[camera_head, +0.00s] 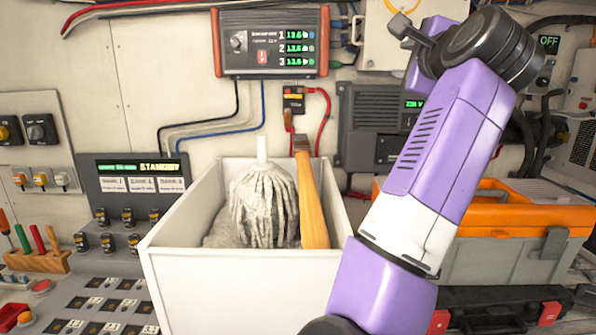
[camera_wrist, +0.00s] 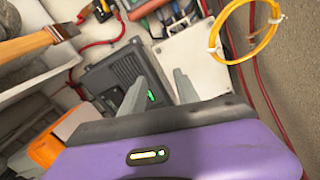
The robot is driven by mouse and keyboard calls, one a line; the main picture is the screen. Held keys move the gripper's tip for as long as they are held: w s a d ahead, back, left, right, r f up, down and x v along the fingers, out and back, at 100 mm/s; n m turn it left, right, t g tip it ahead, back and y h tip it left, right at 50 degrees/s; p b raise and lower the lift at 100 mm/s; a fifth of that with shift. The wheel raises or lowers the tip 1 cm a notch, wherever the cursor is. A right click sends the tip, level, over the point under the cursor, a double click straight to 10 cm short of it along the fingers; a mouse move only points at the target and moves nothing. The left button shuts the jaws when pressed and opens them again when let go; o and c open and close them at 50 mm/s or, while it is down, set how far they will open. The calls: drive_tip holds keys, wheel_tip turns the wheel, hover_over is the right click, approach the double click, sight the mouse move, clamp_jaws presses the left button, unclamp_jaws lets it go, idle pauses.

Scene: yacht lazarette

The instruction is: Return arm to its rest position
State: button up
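My arm (camera_head: 440,160), purple and white, rises from the bottom middle to the upper right in the head view. My gripper (camera_wrist: 160,78) shows two grey fingers standing apart with nothing between them in the wrist view. In the head view the gripper (camera_head: 402,28) is high up, in front of a pale wall box, and its fingers are partly hidden by the wrist. It is above and right of the white bin, clear of the mop and brush.
A white bin (camera_head: 240,290) holds a grey mop (camera_head: 265,205) and a wooden-handled brush (camera_head: 311,200). An orange-lidded toolbox (camera_head: 500,260) stands right, behind my arm. A battery monitor (camera_head: 270,42) and a dark charger (camera_head: 375,125) hang on the wall. A yellow cable coil (camera_wrist: 246,58) hangs near my gripper.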

drive_tip(key=s+d+r+n+t+h, duration=0.2)
drive_tip(key=s+d+r+t+h, duration=0.1)
drive_tip(key=r, duration=0.2)
drive_tip(key=s+a+f+n+t+y, duration=0.1)
drive_tip(key=s+f+n, duration=0.5)
drive_tip(key=f, duration=0.6)
drive_tip(key=s+a+f+n+t+y, duration=0.1)
drive_tip(key=s+f+n, duration=0.5)
drive_tip(key=f, duration=0.5)
drive_tip(key=s+a+f+n+y, duration=0.1)
drive_tip(key=s+f+n, duration=0.5)
drive_tip(key=f, duration=0.6)
drive_tip(key=s+f+g, duration=0.2)
drive_tip(key=s+f, duration=0.5)
drive_tip(key=s, duration=0.5)
drive_tip(key=s+f+g, duration=0.3)
drive_tip(key=s+f, duration=0.5)
drive_tip(key=s, duration=0.4)
drive_tip(key=s+f+g, duration=0.3)
drive_tip(key=s+f, duration=0.5)
drive_tip(key=s, duration=0.5)
drive_tip(key=shift+n+b, duration=0.3)
drive_tip(key=shift+n, duration=0.1)
drive_tip(key=shift+a+f, duration=0.1)
